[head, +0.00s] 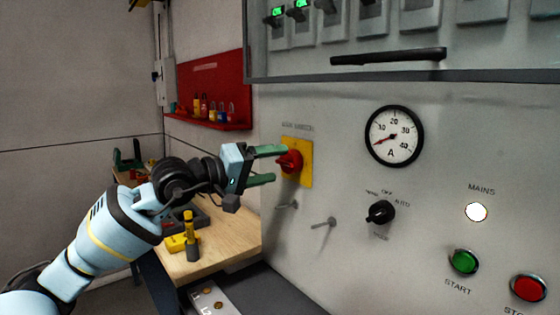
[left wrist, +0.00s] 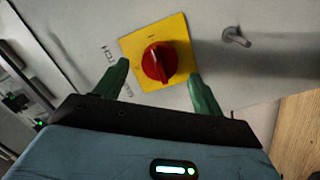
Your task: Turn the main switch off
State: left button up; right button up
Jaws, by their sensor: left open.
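The main switch (head: 289,161) is a red rotary knob on a yellow square plate (head: 306,164), fixed to the grey panel. In the left wrist view the knob (left wrist: 158,62) sits between my green fingers, with its grip bar close to upright in that picture. My left gripper (head: 268,165) is open in front of the knob, its fingers apart on either side. The fingertips do not visibly press on the knob; whether they touch it is hard to tell. My right gripper is not in view.
Two metal pegs (head: 323,223) stick out below the switch. A black selector (head: 380,212), an ammeter (head: 394,136), a lit white mains lamp (head: 476,212), a green start button (head: 463,261) and a red button (head: 528,288) are to the right. A wooden bench (head: 225,240) stands below left.

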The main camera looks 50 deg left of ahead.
aim_at(281, 164)
pick_arm(q)
jog(key=shift+p+x, duration=0.4)
jog(key=shift+x, duration=0.75)
jog(key=shift+w, duration=0.35)
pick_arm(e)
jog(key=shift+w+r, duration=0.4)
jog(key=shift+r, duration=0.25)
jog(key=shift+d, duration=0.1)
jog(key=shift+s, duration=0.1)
